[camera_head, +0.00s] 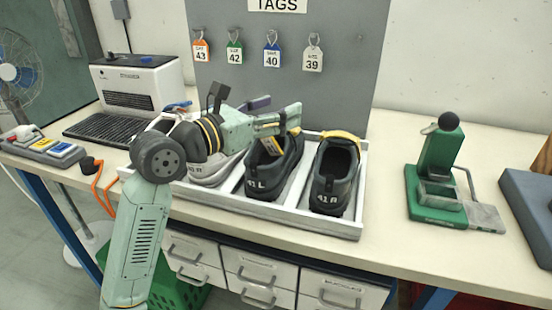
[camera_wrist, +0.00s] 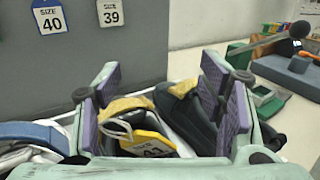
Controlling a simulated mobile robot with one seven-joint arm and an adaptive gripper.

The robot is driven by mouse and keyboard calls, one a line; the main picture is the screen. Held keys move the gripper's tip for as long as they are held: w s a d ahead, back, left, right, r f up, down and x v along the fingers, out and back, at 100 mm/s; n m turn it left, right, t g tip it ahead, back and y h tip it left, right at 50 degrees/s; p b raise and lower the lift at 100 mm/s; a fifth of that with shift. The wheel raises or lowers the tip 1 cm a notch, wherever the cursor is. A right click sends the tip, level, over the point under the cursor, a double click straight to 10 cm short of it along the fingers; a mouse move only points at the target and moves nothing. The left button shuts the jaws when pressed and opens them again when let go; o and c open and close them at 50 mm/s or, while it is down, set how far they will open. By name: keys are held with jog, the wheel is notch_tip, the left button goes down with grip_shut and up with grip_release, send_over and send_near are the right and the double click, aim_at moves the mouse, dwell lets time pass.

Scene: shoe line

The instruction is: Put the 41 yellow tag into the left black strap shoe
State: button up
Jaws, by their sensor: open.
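The left black strap shoe (camera_head: 263,183), marked 41 L, stands in the white tray (camera_head: 270,209). The yellow 41 tag (camera_wrist: 148,143) rests at its opening, with its loop (camera_wrist: 117,126) toward the yellow strap (camera_wrist: 130,104). It also shows as a yellow patch in the head view (camera_head: 273,147). My gripper (camera_head: 290,116) is above this shoe. In the wrist view its purple-padded fingers (camera_wrist: 160,85) are spread apart, with the tag between and below them, touching neither finger.
The right black shoe (camera_head: 329,190), marked 41 R, stands beside it. White shoes (camera_head: 209,171) are to the left, partly behind my arm. Orange, green, blue and white tags hang on the grey board (camera_head: 345,35). A green device (camera_head: 436,175) stands right, with clear table between.

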jog(key=v, duration=1.2)
